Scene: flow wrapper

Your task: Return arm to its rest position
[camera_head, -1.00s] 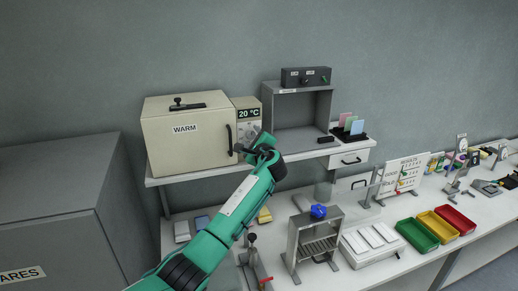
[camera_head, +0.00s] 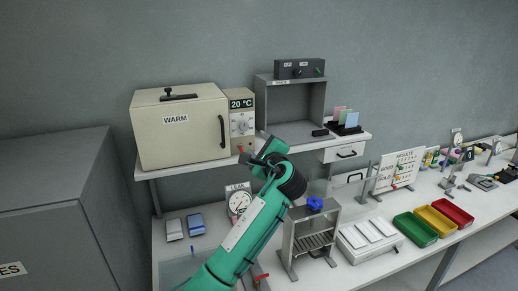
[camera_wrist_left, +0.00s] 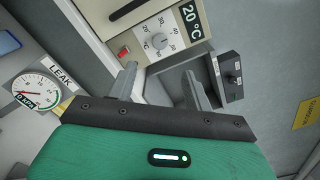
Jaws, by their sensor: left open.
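My left arm is green and comes in from the bottom of the head view. My left gripper (camera_head: 259,158) is in front of the shelf, just below the control panel of the WARM oven (camera_head: 180,140). In the left wrist view its two grey fingers (camera_wrist_left: 160,88) are apart, with nothing between them. Beyond them show the panel's dial (camera_wrist_left: 158,40), the red button (camera_wrist_left: 124,51) and the 20 °C display (camera_wrist_left: 191,20). The fingertips look clear of the panel, though the exact gap cannot be told. My right gripper is not in view.
A LEAK gauge (camera_head: 239,202) stands behind my forearm. A grey stand with a blue knob (camera_head: 314,204) is close on its right. An open grey box (camera_head: 297,105) sits on the shelf. Green, yellow and red trays (camera_head: 436,221) lie farther right.

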